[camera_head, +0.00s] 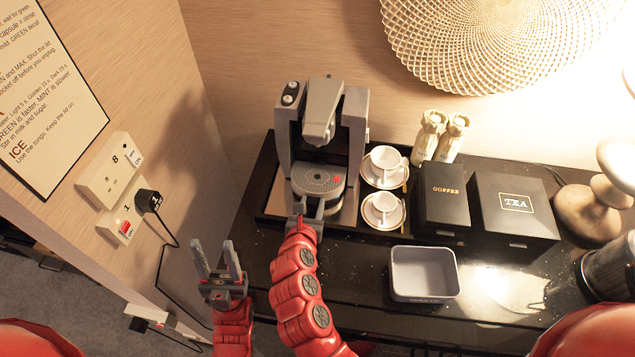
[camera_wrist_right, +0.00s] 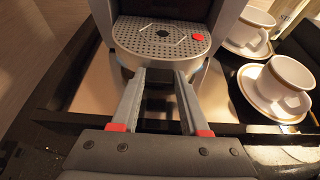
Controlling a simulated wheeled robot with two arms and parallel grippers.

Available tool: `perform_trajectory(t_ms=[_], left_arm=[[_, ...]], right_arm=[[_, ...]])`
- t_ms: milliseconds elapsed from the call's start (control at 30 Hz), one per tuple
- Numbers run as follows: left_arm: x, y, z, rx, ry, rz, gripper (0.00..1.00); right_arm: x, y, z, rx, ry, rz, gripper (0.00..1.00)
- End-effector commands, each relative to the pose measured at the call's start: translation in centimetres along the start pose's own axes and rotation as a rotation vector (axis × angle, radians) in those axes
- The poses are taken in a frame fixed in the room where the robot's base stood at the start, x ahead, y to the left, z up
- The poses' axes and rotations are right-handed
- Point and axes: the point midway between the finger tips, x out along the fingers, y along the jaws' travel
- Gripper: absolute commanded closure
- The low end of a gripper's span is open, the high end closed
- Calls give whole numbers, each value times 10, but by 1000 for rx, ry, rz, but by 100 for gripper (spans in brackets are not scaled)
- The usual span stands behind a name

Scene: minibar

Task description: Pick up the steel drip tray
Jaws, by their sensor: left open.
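The steel drip tray (camera_head: 316,179) is a round-fronted grey perforated plate with a small red mark. It sits low in the front of the coffee machine (camera_head: 358,120). In the right wrist view the tray (camera_wrist_right: 135,38) fills the top middle. My right gripper (camera_head: 309,206) is at the tray's front edge, its two fingers apart. In the right wrist view its fingertips (camera_wrist_right: 160,75) reach the front of the tray's base, and I see nothing held between them. Whether they touch it is unclear. My left gripper (camera_head: 216,250) is open and empty, left of the counter.
Two white cups on saucers (camera_head: 385,222) stand close right of the machine. A coffee box (camera_head: 443,205), a tea box (camera_head: 514,207) and an empty grey bin (camera_head: 424,291) are farther right. A wall with sockets (camera_head: 110,180) and a hanging black cord is at left.

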Motion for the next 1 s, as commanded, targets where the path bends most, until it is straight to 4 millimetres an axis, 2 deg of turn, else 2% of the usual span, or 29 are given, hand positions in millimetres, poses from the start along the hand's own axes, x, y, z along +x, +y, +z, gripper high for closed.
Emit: perform_trajectory(t_ms=[33,167,200,667,867,1000], left_arm=[[0,0,0,0,0,0,50],[0,0,0,0,0,0,50],[0,0,0,0,0,0,50],[3,0,0,0,0,0,50],[20,-1,-3,0,0,0,50],[40,-2,-7,0,0,0,50]], right_arm=[[0,0,0,0,0,0,74],[0,0,0,0,0,0,98],[0,0,0,0,0,0,100],[-2,0,2,0,0,0,100],[-15,0,10,-2,0,1,100],[-37,1,17,-3,-1,3,100]])
